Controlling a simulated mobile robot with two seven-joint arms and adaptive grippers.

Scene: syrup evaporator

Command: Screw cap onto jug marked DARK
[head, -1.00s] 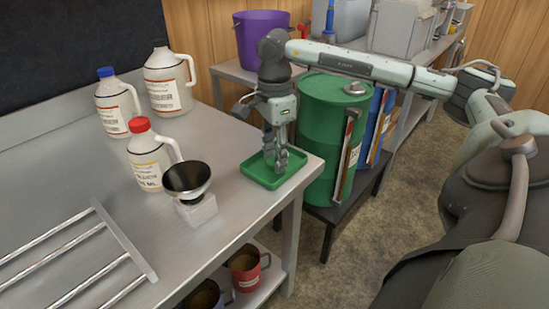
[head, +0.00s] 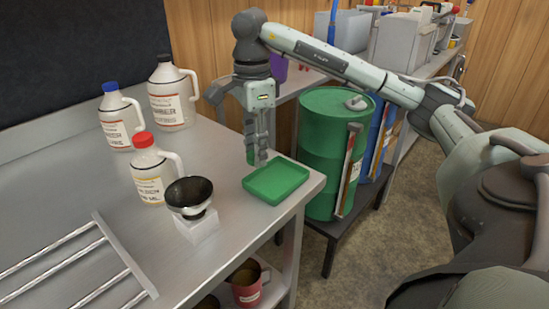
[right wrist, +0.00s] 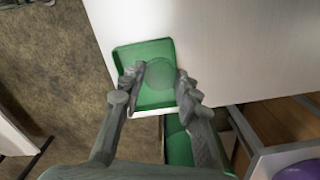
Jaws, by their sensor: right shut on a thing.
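Three white handled jugs stand on the steel table. The rear jug (head: 171,95) has a dark top; I cannot tell whether that is a cap or an open mouth. Another jug (head: 119,120) has a blue cap and the front jug (head: 150,172) a red cap. The labels are too small to read surely, so I cannot confirm which says DARK. My right gripper (head: 257,160), also in the right wrist view (right wrist: 163,73), is shut on a round green cap (right wrist: 173,72), above and behind the green tray (head: 275,182). The left gripper is not in view.
A black funnel (head: 189,193) on a white block stands before the red-capped jug. A metal rack (head: 105,255) lies at the front left. A green drum (head: 325,150) stands beyond the table's right edge.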

